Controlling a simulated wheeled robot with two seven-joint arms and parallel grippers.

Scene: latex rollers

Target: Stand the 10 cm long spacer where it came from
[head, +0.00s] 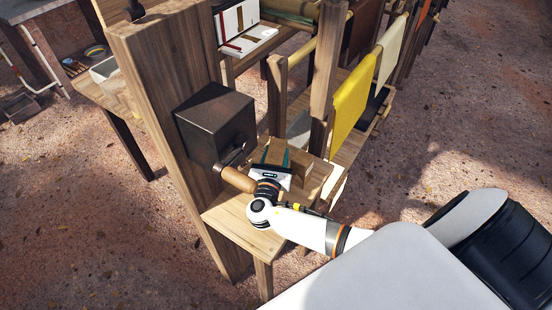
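My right gripper (275,157) reaches in from the right, low over a small wooden stand (235,215) beside the crank handle. Its white and black body shows, with two dark teal strips pointing away from me. A brown wooden piece (276,150) shows between the strips. I cannot tell whether it is the spacer or part of the stand, nor whether the fingers touch it. No piece can be surely picked out as the 10 cm spacer. My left gripper is not in view.
A dark metal box (215,125) with a crank and wooden handle (238,180) is fixed to a thick wooden post (165,120), close to my gripper. Yellow (354,100) and cream (391,50) sheets hang behind. The ground at right is open.

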